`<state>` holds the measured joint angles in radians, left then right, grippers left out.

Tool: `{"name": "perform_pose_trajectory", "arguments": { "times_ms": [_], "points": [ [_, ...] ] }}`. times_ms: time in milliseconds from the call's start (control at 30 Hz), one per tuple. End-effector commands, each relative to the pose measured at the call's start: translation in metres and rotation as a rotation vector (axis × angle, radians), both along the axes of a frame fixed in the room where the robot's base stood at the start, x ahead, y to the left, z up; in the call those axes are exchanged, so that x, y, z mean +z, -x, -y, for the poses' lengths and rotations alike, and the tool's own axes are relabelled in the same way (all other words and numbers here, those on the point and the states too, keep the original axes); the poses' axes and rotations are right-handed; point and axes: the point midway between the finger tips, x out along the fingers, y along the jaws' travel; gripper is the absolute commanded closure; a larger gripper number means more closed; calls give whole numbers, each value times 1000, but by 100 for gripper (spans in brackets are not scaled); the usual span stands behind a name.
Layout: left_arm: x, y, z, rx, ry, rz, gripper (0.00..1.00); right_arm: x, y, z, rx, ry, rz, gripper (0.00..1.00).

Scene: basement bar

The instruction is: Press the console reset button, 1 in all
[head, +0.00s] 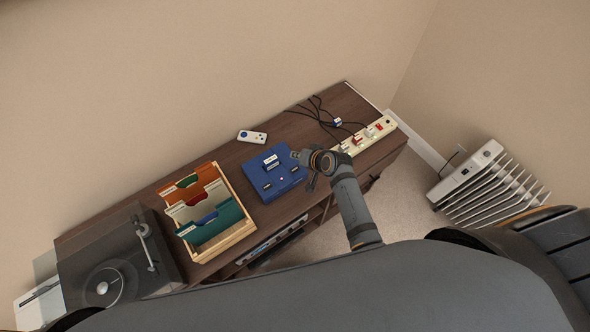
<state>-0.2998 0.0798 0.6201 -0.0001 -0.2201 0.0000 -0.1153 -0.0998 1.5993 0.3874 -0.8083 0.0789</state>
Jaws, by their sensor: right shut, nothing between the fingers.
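The blue console (264,184) lies on the dark wooden sideboard, right of the file box. It has small dark and pale details on its top. I cannot tell which of them is the reset button. My right gripper (297,155) is at the console's upper right corner and looks shut and empty. The gripper and wrist hide part of the console's right edge. I cannot tell whether the fingertips touch it or hover above. My left gripper is not in view.
A wooden box of file folders (245,228) and a turntable (104,283) stand left on the sideboard (228,158). A white remote (252,136) lies behind the console. A power strip (375,133) with black cables lies right. A white radiator (474,178) stands on the floor.

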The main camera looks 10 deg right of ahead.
Motion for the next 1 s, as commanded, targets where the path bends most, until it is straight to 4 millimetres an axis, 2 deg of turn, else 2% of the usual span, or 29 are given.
{"name": "perform_pose_trajectory", "arguments": {
  "times_ms": [33,300,533,1000],
  "points": [
    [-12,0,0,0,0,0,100,-12,0,0,0,0,0,100],
    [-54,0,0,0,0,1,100,-50,0,0,0,1,0,100],
    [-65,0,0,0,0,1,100,-69,0,0,0,0,0,100],
    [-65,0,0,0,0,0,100,-69,0,0,1,1,0,100]
  ]
}}
